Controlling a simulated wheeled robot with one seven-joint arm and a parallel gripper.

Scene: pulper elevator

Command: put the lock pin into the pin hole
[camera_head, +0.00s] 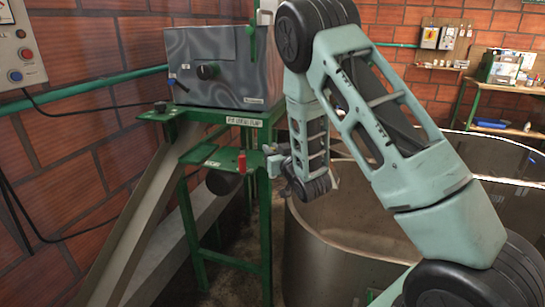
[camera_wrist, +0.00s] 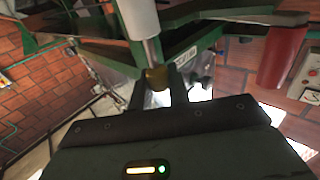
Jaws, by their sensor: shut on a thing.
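My gripper (camera_wrist: 157,92) is shut on a pin-like thing, which I take to be the lock pin (camera_wrist: 152,50). It has a pale grey cylinder, a thin bright shaft and a brass-coloured part between the dark fingers. In the head view my gripper (camera_head: 274,164) is just right of the green bracket (camera_head: 222,158), at about its height. The held pin is too small there to tell its tilt. I cannot make out the pin hole in either view.
A metal box (camera_head: 215,65) sits on the green stand (camera_head: 265,225). A sloping chute (camera_head: 135,225) is left, and a large round tank (camera_head: 330,255) is right, below my arm.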

